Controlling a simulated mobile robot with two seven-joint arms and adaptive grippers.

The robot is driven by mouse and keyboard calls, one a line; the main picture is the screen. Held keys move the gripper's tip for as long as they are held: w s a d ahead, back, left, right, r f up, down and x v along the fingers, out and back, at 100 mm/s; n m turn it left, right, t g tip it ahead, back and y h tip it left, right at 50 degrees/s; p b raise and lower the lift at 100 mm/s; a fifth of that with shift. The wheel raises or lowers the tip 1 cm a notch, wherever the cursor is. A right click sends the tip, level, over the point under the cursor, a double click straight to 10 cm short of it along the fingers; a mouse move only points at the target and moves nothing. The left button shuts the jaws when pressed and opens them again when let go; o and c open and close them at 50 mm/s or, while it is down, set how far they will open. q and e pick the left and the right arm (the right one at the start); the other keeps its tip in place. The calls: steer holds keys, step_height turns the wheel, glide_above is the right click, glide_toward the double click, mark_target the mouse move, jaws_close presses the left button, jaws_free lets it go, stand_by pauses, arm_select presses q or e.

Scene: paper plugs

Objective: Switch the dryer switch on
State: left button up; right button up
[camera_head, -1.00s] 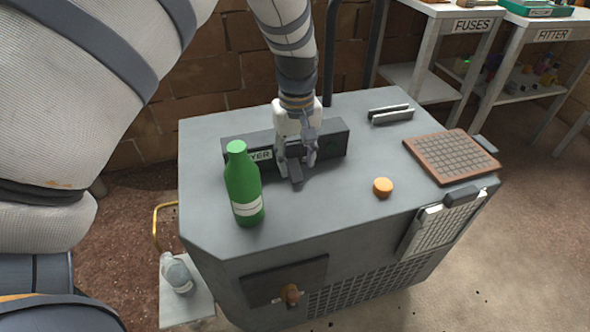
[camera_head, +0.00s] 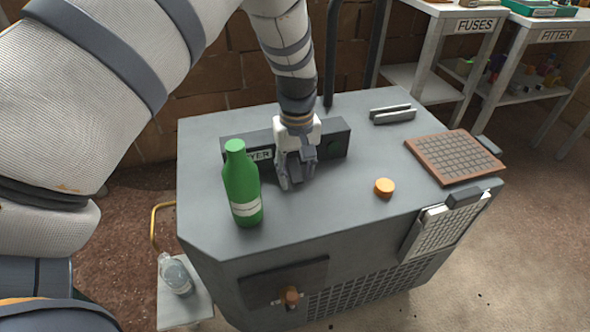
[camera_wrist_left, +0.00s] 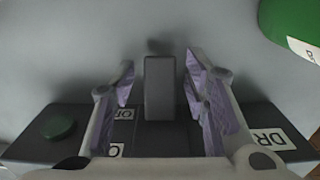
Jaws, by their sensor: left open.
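The dryer switch box (camera_head: 340,139) is a long dark box on the grey cabinet top, with a partly hidden label ending in "YER" (camera_head: 261,155). My left gripper (camera_head: 296,182) is in front of the box's middle, its fingers pointing down. In the left wrist view its open fingers (camera_wrist_left: 160,85) stand on both sides of the dark switch lever (camera_wrist_left: 160,90), with visible gaps. In the head view the gripper hides most of the lever. A dark green round lamp or button (camera_wrist_left: 58,122) is on the box. My right gripper is not in view.
A green bottle (camera_head: 241,185) stands close to the left of the gripper; it also shows in the left wrist view (camera_wrist_left: 295,22). An orange cap (camera_head: 384,187), a brown grid panel (camera_head: 454,157) and a dark handle (camera_head: 393,114) are to the right. Shelves stand behind.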

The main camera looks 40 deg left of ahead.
arm_select(q)
steer(key=c, duration=0.7)
steer(key=shift+c, duration=0.2)
steer(key=shift+r, duration=0.1)
